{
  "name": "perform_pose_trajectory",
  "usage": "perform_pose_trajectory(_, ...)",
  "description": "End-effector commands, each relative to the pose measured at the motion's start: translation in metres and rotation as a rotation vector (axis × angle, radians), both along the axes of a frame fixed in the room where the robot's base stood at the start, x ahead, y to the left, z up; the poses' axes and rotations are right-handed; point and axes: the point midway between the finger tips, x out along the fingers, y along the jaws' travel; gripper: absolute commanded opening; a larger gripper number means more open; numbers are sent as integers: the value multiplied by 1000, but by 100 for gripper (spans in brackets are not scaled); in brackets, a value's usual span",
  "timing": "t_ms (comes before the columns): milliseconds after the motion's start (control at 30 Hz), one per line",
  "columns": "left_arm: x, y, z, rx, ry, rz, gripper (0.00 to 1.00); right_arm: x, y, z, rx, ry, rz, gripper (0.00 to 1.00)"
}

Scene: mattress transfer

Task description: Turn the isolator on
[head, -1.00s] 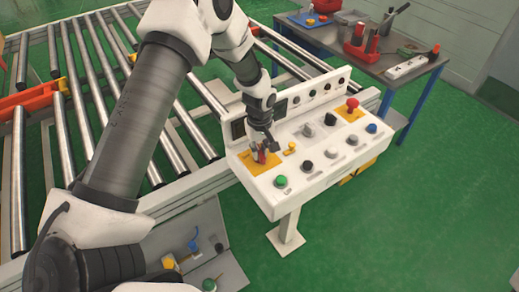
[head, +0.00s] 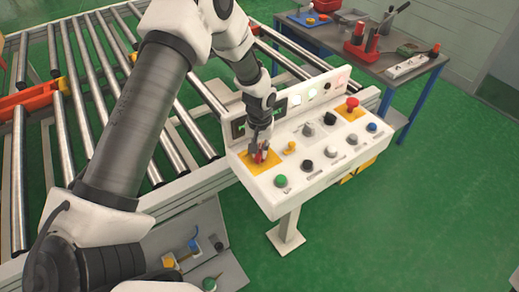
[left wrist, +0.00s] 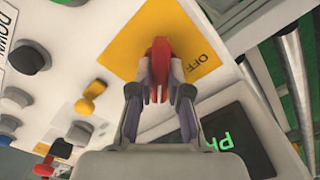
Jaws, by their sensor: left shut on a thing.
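The isolator is a red rotary handle (left wrist: 160,62) on a yellow plate (left wrist: 120,42) in the left wrist view, with "OFF" printed on the plate beside it. In the head view the yellow plate (head: 272,167) is at the left end of the white control panel (head: 300,188). My left gripper (left wrist: 160,92) is shut on the red handle, one finger on each side. In the head view my left gripper (head: 260,152) reaches down onto the handle and hides most of it. A display (left wrist: 228,142) on the panel shows green lettering. My right gripper is not in view.
The panel also carries a green button (head: 281,181), a yellow switch (head: 291,147), several dark and grey knobs, a blue button (head: 371,127) and a red emergency button (head: 352,103). A roller conveyor (head: 130,110) lies behind. A tool table (head: 330,38) stands at the back right.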

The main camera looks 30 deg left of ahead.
Motion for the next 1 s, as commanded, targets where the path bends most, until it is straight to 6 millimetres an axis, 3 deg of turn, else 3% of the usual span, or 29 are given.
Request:
perform_pose_trajectory(333,-4,-1,-4,0,12,-4,0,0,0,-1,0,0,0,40)
perform_pose_trajectory(367,-4,-1,-4,0,12,-4,24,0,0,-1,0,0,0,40)
perform_pose_trajectory(400,-4,0,-3,-1,11,-4,38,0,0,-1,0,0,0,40)
perform_pose_trajectory(433,-4,0,-3,-1,10,-4,42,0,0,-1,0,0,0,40)
perform_pose_trajectory(767,-1,0,2,0,2,-3,42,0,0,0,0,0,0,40)
perform_pose_trajectory(867,0,0,15,0,0,-3,42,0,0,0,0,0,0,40)
perform_pose_trajectory(1000,1,0,48,0,-2,-3,42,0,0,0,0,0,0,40)
